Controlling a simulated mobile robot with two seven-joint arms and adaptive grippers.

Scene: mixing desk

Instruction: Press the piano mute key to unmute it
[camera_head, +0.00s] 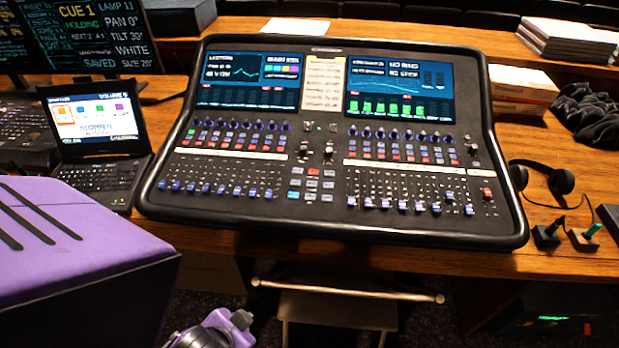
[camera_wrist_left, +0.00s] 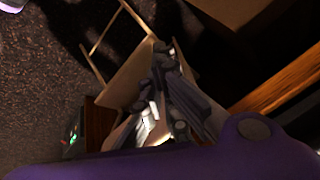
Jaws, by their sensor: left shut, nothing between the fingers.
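The mixing desk (camera_head: 325,250) stands on the wooden table, tilted toward me, with two lit screens, rows of knobs, small coloured keys and faders. Short rows of keys lie under the knobs, some lit red, at left (camera_head: 225,143) and at right (camera_head: 400,152). The labels are too small to read, so I cannot tell which key is the piano mute. My left gripper (camera_wrist_left: 165,80) is shut and empty in the left wrist view, above the floor and a stool. It is apart from the desk. My right gripper is not in view.
A small laptop (camera_head: 97,175) stands left of the desk, with dark monitors behind it. Headphones (camera_head: 545,180), a dark cloth (camera_head: 592,120) and two small switches (camera_head: 583,238) lie at the right. A folding stool (camera_head: 345,305) is below the table's front edge.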

